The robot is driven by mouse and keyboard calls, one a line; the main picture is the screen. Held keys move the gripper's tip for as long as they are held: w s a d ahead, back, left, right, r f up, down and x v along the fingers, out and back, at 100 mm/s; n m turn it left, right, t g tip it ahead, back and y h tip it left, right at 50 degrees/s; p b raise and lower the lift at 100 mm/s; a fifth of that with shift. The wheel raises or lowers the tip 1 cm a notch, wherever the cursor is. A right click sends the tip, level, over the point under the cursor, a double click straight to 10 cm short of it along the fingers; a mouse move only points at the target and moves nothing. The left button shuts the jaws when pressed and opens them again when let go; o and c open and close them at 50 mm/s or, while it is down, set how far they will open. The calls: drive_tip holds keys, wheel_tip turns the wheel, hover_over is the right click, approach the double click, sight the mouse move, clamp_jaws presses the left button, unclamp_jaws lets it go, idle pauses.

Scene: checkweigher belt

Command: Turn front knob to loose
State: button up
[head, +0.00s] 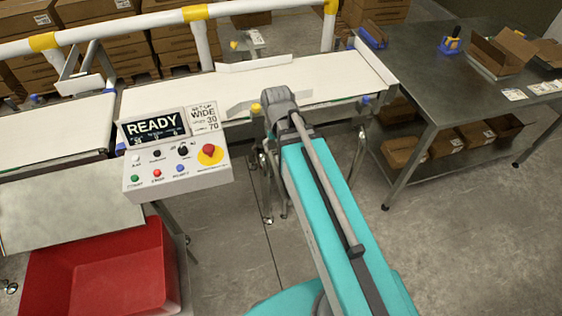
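A small yellow knob (255,108) shows at the front edge of the white checkweigher belt (315,78), just left of the grey joint of my arm. Which way it is turned is too small to tell. A front guide rail (268,100) lies over the belt behind it, partly covered by my arm. A similar yellow knob (234,45) is at the belt's far side, near the back guide rail (253,65). My turquoise arm reaches up from the bottom right to the belt's front edge. My gripper cannot be made out; the arm hides that area.
The control box (180,177) reads READY and has a red stop button; a card beside its screen says WIDE 30 70. A red bin (100,270) stands at lower left. A steel table (440,75) with open cartons is at right. Floor between is clear.

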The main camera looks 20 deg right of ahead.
drive_tip(key=shift+s+d+f+n+b, duration=0.1)
drive_tip(key=shift+s+f+n+b, duration=0.25)
drive_tip(key=shift+s+f, duration=0.3)
drive_tip(key=shift+s+f+n+b, duration=0.25)
drive_tip(key=shift+s+f+b, duration=0.2)
drive_tip(key=shift+s, duration=0.4)
